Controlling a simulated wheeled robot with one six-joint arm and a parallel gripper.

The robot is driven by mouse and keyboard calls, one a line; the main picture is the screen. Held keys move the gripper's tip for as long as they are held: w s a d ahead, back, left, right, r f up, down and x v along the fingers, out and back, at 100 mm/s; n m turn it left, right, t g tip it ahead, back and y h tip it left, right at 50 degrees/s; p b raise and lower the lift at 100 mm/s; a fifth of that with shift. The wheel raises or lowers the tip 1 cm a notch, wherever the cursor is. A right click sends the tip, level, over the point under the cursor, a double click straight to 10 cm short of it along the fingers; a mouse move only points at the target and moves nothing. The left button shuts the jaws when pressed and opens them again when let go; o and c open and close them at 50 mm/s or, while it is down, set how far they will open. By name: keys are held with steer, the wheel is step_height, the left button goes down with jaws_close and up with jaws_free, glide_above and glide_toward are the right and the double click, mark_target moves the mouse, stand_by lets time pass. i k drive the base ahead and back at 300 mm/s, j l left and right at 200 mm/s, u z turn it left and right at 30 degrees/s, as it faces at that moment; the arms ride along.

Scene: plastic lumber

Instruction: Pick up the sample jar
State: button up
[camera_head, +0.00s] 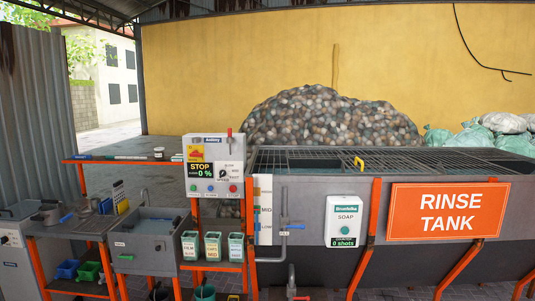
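A small, short jar-like item (158,152) with a dark band and a pale part stands on the narrow orange-edged shelf at the left. It may be the sample jar, but it is too small to be sure. It stands between a long thin green-and-white item and a small flat stack. I cannot make out my gripper in this view.
A grey control box (214,164) stands right of the shelf, above three labelled bins (213,246). A grey sink (150,240) lies below the shelf. The rinse tank (447,210), topped by a metal grate, fills the right. A grey upright part (291,283) shows at the bottom.

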mark_target(159, 155)
steer(key=u, duration=1)
steer(key=z, duration=1.45)
steer(key=u, duration=1.45)
